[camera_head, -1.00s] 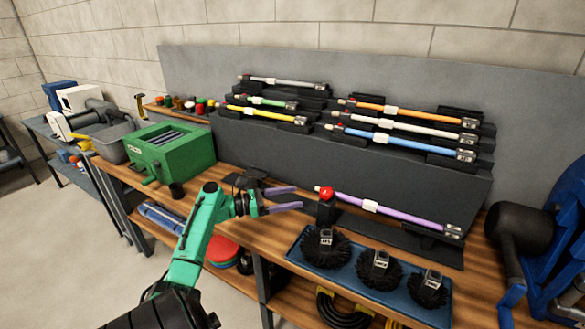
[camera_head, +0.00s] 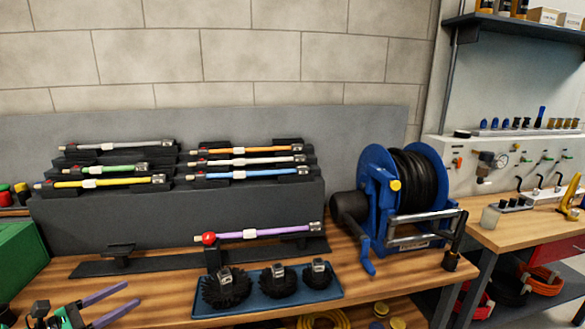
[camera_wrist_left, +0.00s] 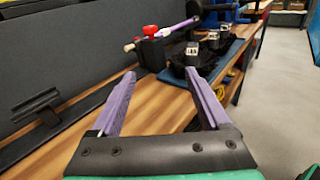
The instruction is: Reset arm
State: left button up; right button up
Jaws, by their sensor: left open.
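My left gripper (camera_head: 112,303) is at the lower left of the head view, over the front part of the wooden bench. Its two purple fingers are apart with nothing between them; the left wrist view shows the same open fingers (camera_wrist_left: 160,95). The purple rod (camera_head: 262,233) with a red knob rests on its black stand to the right of the gripper, apart from it. The rod also shows at the top of the left wrist view (camera_wrist_left: 172,30). My right gripper is not in view.
A blue tray (camera_head: 335,293) with black round brushes sits at the bench's front. Several coloured rods lie on the grey rack (camera_head: 180,215) behind. A blue hose reel (camera_head: 378,200) stands right, a green box (camera_head: 18,255) left. Bare wood lies left of the tray.

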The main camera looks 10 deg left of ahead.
pick_arm(q)
jog(key=s+d+f+m+g+y, duration=0.1)
jog(key=s+d+f+m+g, duration=0.35)
jog(key=d+f+m, duration=0.4)
jog(key=s+d+f+m+g+y, duration=0.1)
jog(key=s+d+f+m+g, duration=0.2)
jog(key=d+f+m+g, duration=0.5)
jog(key=s+d+f+m+y, duration=0.35)
jog(key=d+m, duration=0.25)
jog(key=m, duration=0.2)
jog(key=s+d+r+m+t+y, duration=0.1)
jog(key=s+d+r+m+y, duration=0.25)
jog(key=r+m, duration=0.35)
jog(key=s+f+g, duration=0.1)
jog(key=s+f, duration=0.2)
jog(key=f, duration=2.1)
jog(key=s+a+f+g, duration=0.1)
jog(key=s+a+f, duration=0.2)
jog(key=s+f, duration=1)
jog(key=s, duration=0.3)
jog(key=shift+s+a+f+h, duration=0.2)
jog(key=shift+s+f+h, duration=0.05)
jog(key=shift+f+h, duration=0.05)
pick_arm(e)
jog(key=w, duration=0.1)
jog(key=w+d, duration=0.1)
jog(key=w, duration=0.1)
pick_arm(q)
jog(key=shift+g, duration=0.25)
jog(key=shift+c, duration=0.3)
